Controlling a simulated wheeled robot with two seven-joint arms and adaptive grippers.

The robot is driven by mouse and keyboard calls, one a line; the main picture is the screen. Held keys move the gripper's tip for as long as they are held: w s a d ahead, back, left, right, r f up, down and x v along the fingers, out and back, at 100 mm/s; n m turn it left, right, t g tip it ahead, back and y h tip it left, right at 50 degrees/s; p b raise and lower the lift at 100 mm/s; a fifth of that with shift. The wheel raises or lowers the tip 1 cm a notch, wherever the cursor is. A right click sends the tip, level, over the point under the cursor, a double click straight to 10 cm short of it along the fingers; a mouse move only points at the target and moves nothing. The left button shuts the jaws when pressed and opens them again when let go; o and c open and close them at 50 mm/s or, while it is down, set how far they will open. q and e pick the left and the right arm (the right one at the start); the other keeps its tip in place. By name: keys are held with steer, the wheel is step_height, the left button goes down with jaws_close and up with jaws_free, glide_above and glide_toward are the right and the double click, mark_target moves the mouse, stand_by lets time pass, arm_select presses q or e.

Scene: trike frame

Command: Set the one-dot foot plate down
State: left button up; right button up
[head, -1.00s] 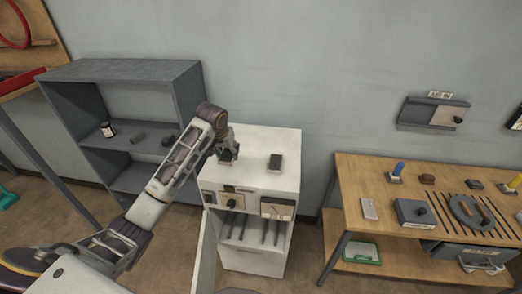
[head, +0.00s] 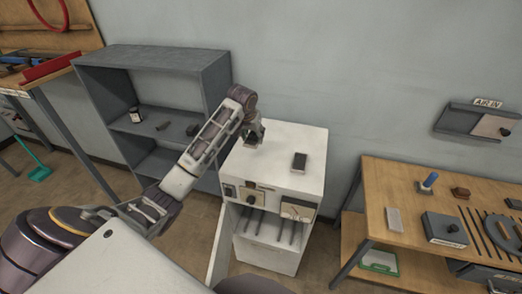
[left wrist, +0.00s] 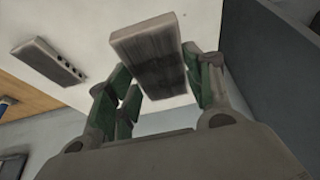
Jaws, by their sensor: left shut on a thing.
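My left gripper (head: 254,136) is over the rear left part of the white cabinet's top (head: 275,175). In the left wrist view its green-padded fingers (left wrist: 158,82) are shut on a dark, flat block, the foot plate (left wrist: 150,48). No dot marks show on the held plate, and I cannot tell whether it touches the top. A second dark plate (head: 299,161) lies on the cabinet top to the right, apart from the gripper. In the left wrist view this second plate (left wrist: 45,60) shows several dots along one edge. My right gripper is not in view.
A grey shelf unit (head: 150,62) with small items stands left of the cabinet. The cabinet's door (head: 220,245) is open at the front. A wooden workbench (head: 385,175) with tools stands to the right. The cabinet top between the plates is clear.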

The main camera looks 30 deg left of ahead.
mark_target(252, 140)
arm_select(q)
steer(key=shift+f+p, duration=0.3)
steer(key=shift+f, duration=1.85)
steer(key=shift+f+p, duration=0.35)
steer(key=shift+f, duration=1.5)
steer(key=shift+f, duration=0.1)
steer(key=o, duration=1.2)
steer(key=shift+v, duration=0.9)
steer(key=b+v, duration=0.2)
steer(key=v, duration=0.8)
steer(key=shift+s, duration=0.2)
